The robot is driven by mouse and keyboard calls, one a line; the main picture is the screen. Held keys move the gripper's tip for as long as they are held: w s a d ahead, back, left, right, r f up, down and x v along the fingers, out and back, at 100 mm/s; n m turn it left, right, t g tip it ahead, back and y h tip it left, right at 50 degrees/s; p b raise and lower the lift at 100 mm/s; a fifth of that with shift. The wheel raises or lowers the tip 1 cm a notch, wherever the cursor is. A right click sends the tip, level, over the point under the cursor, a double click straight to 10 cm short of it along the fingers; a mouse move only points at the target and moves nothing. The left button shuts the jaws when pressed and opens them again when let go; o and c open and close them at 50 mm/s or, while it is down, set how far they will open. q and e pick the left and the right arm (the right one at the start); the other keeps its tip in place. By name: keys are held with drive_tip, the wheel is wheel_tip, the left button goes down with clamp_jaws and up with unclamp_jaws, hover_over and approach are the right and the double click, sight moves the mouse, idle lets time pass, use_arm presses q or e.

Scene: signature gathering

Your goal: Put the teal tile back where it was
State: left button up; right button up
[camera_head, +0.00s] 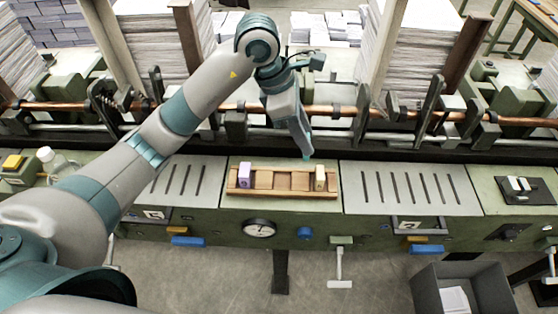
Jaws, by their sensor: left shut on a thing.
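A wooden rack (282,193) lies on the green machine panel in the middle of the view. A purple tile (245,174) stands at its left end and a cream-yellow tile (320,177) near its right end. The rack's middle compartments look empty. My left gripper (306,150) points down just behind the rack's right half, close to the cream-yellow tile. It is shut on a small teal piece, which I take for the teal tile (307,155); it is small and partly hidden by the gripper. My right gripper is out of view.
Slotted plates (410,188) flank the rack. Behind it are a copper-coloured rod (340,112), clamps and tall paper stacks (335,65). A clear bottle (55,163) stands at the left, and a black pad with pale pieces (526,190) lies at the right.

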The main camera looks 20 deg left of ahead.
use_arm(q)
drive_tip(key=s+a+f+p, duration=0.2)
drive_tip(key=s+a+f, duration=0.1)
drive_tip(key=s+a, duration=0.1)
drive_tip(key=shift+s+a+f, duration=0.15)
drive_tip(key=shift+s+f, duration=0.1)
drive_tip(key=shift+f, duration=0.1)
drive_tip(key=shift+f+p, duration=1.25)
drive_tip(key=shift+f, duration=0.75)
drive_tip(key=shift+f, duration=0.1)
